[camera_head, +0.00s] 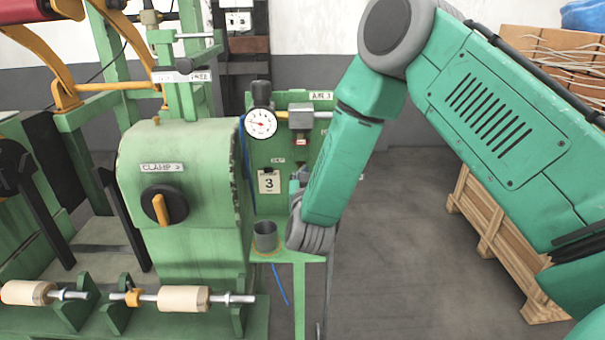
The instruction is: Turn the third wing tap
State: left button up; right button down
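The green panel (262,205) labelled AIR 3 stands behind the machine. It carries a round pressure gauge (261,123), a grey fitting with a small red part (301,141), and a card marked 3 (269,182). No wing tap can be clearly made out; my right arm covers the panel's right part. My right arm reaches in from the right, its forearm pointing down to a grey wrist in front of the panel. A small grey piece (298,182) shows beside the forearm; I cannot tell whether it is my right gripper or a fitting. My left gripper is not seen.
A green machine labelled CLAMP (185,250) with an orange-handled black knob (164,206) stands left of the panel. A grey cup (265,236) sits on a small green shelf. A wooden crate (490,215) stands right; floor between is clear.

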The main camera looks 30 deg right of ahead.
jog(key=c, duration=1.6)
grip_release()
jog(key=shift+s+f, duration=0.15)
jog(key=shift+f, duration=0.3)
jog(key=shift+a, duration=0.65)
jog(key=shift+d+r, duration=0.1)
jog(key=shift+p+v, duration=0.3)
jog(key=shift+v, duration=7.3)
jog(key=shift+r, duration=0.2)
